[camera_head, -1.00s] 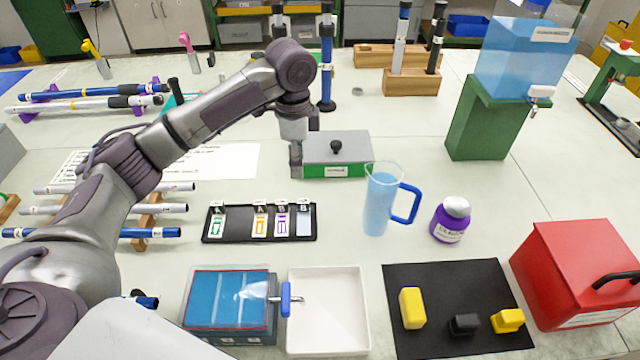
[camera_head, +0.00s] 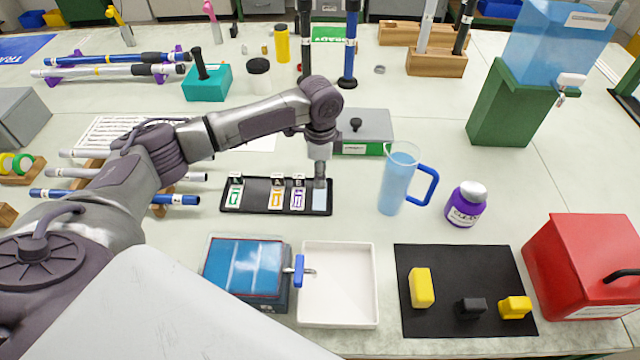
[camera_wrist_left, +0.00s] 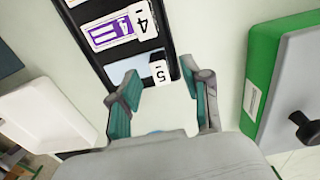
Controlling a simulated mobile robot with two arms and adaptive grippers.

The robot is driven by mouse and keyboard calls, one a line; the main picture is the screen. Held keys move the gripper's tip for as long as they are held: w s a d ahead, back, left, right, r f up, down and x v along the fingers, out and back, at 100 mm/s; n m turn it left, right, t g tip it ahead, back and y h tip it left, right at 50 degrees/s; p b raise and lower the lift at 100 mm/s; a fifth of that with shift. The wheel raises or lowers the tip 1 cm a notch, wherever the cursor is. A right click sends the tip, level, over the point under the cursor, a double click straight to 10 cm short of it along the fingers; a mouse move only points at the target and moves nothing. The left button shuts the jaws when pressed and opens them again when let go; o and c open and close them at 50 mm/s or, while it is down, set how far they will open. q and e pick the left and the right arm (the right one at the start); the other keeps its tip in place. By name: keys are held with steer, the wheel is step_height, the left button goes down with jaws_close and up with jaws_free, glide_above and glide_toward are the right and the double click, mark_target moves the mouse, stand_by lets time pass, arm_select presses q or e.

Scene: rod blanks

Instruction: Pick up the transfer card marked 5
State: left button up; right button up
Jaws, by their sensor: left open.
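The transfer card marked 5 (camera_wrist_left: 160,73) shows its white numbered tab in the left wrist view, at the end of a black card tray (camera_wrist_left: 92,50). A pale blue face (camera_wrist_left: 125,70) lies beside the tab. In the head view the pale blue card (camera_head: 320,200) sits at the tray's right end. My left gripper (camera_head: 320,184) is over that end, pointing down. In the left wrist view its open fingers (camera_wrist_left: 160,88) are on either side of the card's near part; contact cannot be told. The card marked 4 (camera_wrist_left: 144,18), with a purple symbol, sits beside it.
A grey and green box (camera_head: 364,130) stands just behind the tray. A blue-handled jug (camera_head: 395,180) and a purple bottle (camera_head: 466,205) stand to the right. A white tray (camera_head: 338,320) and blue-topped box (camera_head: 243,268) lie in front.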

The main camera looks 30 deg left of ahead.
arm_select(q)
steer(key=shift+f, duration=0.8)
jaws_close()
steer(key=shift+r, duration=0.1)
